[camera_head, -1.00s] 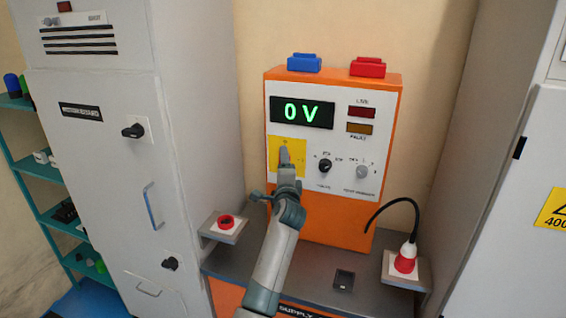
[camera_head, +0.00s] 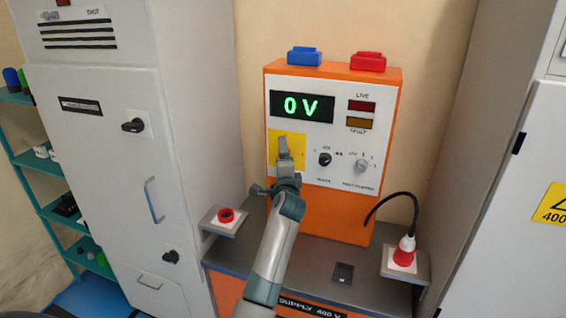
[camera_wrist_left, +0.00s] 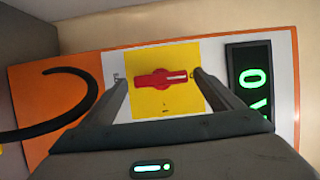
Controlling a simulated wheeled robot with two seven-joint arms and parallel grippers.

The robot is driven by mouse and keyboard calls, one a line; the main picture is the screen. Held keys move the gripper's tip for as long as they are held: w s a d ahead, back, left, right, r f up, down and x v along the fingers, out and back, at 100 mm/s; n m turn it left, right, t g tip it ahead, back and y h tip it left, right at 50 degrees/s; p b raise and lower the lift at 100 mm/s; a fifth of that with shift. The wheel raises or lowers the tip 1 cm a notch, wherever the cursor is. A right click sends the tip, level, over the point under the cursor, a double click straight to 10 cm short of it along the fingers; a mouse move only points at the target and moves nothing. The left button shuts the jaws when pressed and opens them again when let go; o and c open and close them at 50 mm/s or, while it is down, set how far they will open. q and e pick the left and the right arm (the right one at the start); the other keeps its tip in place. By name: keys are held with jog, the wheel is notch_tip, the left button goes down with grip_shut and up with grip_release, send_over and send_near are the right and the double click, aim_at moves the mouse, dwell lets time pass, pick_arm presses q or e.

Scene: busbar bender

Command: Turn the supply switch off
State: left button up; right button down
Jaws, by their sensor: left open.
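The supply switch is a red rotary handle (camera_wrist_left: 160,78) on a yellow plate (camera_wrist_left: 180,104), seen in the left wrist view. The handle lies lengthwise across the gap between my fingers, with a white mark toward its right end, the display side. In the head view the yellow plate (camera_head: 296,143) is on the orange panel's front, below the display; my gripper hides the handle. My left gripper (camera_head: 284,146) is open in front of the plate, one finger beyond each handle end. I cannot tell whether the fingers touch it. My right gripper is not in view.
The display (camera_head: 301,107) reads 0 V. Two smaller knobs (camera_head: 325,159) sit right of the plate. A red button (camera_head: 226,215) is on the left ledge; a red plug with a black cable (camera_head: 404,252) stands at right. Grey cabinets (camera_head: 100,180) flank the panel.

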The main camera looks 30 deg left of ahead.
pick_arm(q)
jog(key=shift+s+d, duration=0.1)
jog(key=shift+s, duration=0.05)
jog(key=b+v, duration=0.4)
jog(key=v, duration=1.3)
jog(key=shift+b, duration=0.35)
